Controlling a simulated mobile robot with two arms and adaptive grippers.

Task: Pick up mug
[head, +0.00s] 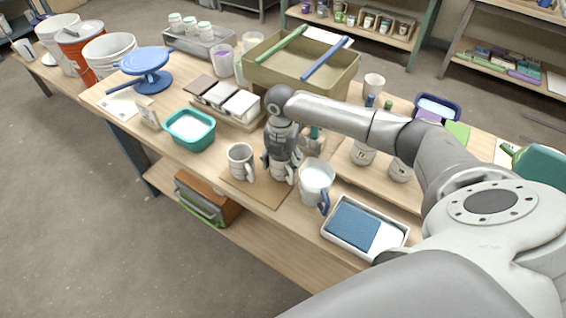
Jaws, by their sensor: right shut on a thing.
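My right gripper (282,162) reaches down over the brown board (262,194) near the table's front edge. It is shut on a pale mug (283,172), mostly hidden by the fingers; what looks like its handle shows at the lower right. I cannot tell whether this mug touches the board. A second pale speckled mug (240,160) stands upright just left of the gripper, its handle toward the lower right. My left gripper is not in view.
A white jug with a blue handle (316,183) stands close on the right. A tray with a blue pad (353,222) lies in front of it. A teal tub (190,130), glaze boxes (240,105) and a large olive bin (300,78) crowd the left and back.

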